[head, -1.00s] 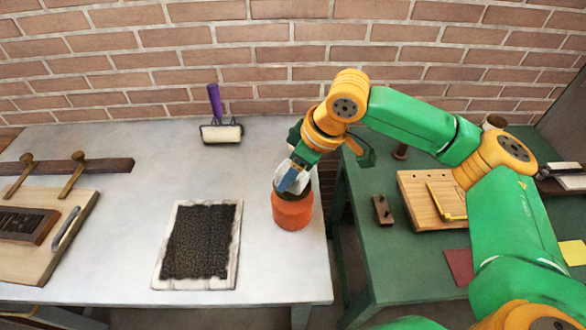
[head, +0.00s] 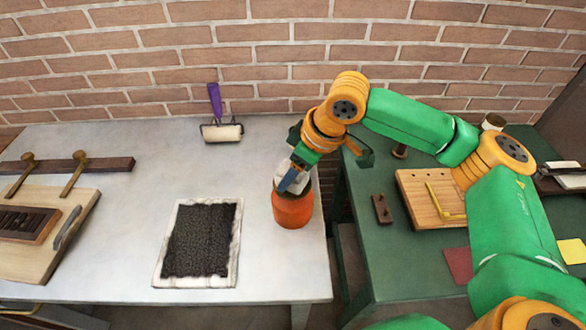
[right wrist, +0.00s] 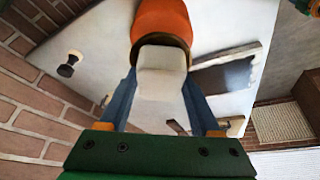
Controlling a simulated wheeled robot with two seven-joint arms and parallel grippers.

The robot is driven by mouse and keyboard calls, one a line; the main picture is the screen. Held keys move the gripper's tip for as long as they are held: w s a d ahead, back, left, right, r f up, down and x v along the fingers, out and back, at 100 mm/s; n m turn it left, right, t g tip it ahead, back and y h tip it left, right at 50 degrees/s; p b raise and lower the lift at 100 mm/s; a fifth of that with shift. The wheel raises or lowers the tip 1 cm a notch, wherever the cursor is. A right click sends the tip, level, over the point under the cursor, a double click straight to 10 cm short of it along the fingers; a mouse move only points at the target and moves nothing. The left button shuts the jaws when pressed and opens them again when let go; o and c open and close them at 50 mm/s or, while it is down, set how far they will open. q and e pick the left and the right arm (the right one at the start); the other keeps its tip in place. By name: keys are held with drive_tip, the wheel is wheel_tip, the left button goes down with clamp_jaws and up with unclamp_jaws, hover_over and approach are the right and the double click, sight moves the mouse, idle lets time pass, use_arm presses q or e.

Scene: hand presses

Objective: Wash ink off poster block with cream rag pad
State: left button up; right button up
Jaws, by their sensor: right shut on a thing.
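My right gripper (head: 291,182) is shut on the cream rag pad (right wrist: 161,82), a pale block between the blue fingers in the right wrist view. The pad is at the mouth of an orange pot (head: 292,211) with a dark rim, near the grey table's right edge. I cannot tell how far into the pot it reaches. A dark block with raised letters (head: 22,224), which looks like the poster block, lies on a wooden board at the far left, partly cut off by the frame. My left gripper is not in view.
A black inked slab (head: 203,238) with pale edges lies mid-table. A purple-handled roller (head: 221,132) stands behind it. A dark bar with two wooden-knobbed pegs (head: 75,172) is at left. A green table (head: 395,268) with a wooden board (head: 418,200) stands at right, across a gap.

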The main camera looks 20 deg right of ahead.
drive_tip(key=shift+s+f, duration=0.15)
idle(1.0)
wheel_tip(320, 180, up, 7)
drive_tip(key=p, duration=1)
drive_tip(key=shift+r, duration=0.2)
